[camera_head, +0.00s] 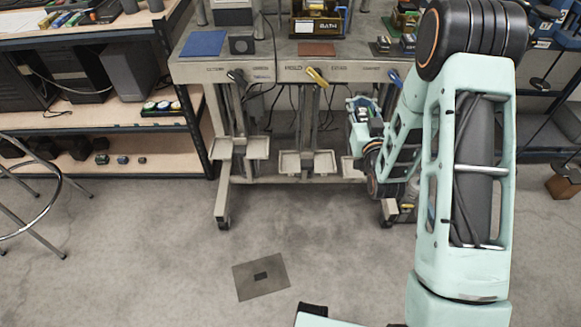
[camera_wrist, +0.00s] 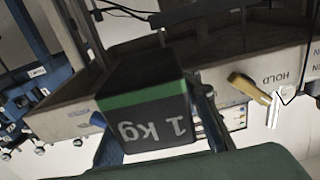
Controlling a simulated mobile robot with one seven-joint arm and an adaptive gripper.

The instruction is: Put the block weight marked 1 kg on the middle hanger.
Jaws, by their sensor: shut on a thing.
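The block weight marked 1 kg (camera_wrist: 150,118) is dark with a green band. It fills the middle of the wrist view, its lettering upside down there. My gripper (camera_wrist: 157,132) is shut on it, with a finger on each side. In the head view my gripper (camera_head: 362,118) is small and partly hidden by my arm, in front of the stand's right part. The middle hanger (camera_head: 325,163) has two small pale trays and hangs low below the yellow lever (camera_head: 317,77). It is empty, and the gripper is above and to the right of it.
The left hanger (camera_head: 257,148) is also empty; the right hanger (camera_head: 350,165) is mostly hidden by my arm. The yellow lever with its HOLD label shows in the wrist view (camera_wrist: 249,88). A shelf (camera_head: 120,130) stands left. The floor in front is clear around a grey plate (camera_head: 260,288).

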